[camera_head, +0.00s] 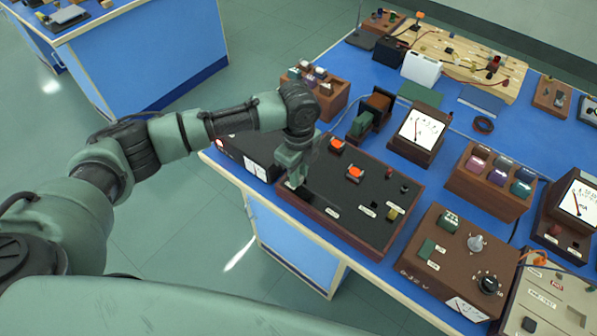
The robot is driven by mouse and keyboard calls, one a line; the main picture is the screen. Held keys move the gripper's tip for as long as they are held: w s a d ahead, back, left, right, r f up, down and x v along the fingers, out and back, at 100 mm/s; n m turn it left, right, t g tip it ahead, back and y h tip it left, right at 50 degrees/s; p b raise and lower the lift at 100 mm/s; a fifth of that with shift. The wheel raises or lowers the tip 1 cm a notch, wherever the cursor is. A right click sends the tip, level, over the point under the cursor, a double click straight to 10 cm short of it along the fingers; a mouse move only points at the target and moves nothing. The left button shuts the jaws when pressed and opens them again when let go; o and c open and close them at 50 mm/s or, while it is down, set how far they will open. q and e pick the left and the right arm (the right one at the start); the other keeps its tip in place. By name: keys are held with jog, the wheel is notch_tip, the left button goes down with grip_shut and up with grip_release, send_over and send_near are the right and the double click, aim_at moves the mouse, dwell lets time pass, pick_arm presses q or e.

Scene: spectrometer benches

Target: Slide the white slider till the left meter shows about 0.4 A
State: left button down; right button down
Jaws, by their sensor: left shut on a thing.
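My left gripper (292,184) reaches down to the left end of the black panel board (330,185) with a wooden rim. It is shut on a small pale thing there, which I take to be the white slider; the fingers hide most of it. The left meter (418,127) stands behind the board, in a dark wooden case with a white face. Its needle shows, but its scale is too small to read. A second meter (580,199), marked mA, stands at the right edge. My right gripper is not in view.
Two orange-red parts (355,173) stand on the board near the arm. A brown control box (459,262) with knobs is at the front right. A block with several coloured caps (490,180) stands behind it. Open floor lies left.

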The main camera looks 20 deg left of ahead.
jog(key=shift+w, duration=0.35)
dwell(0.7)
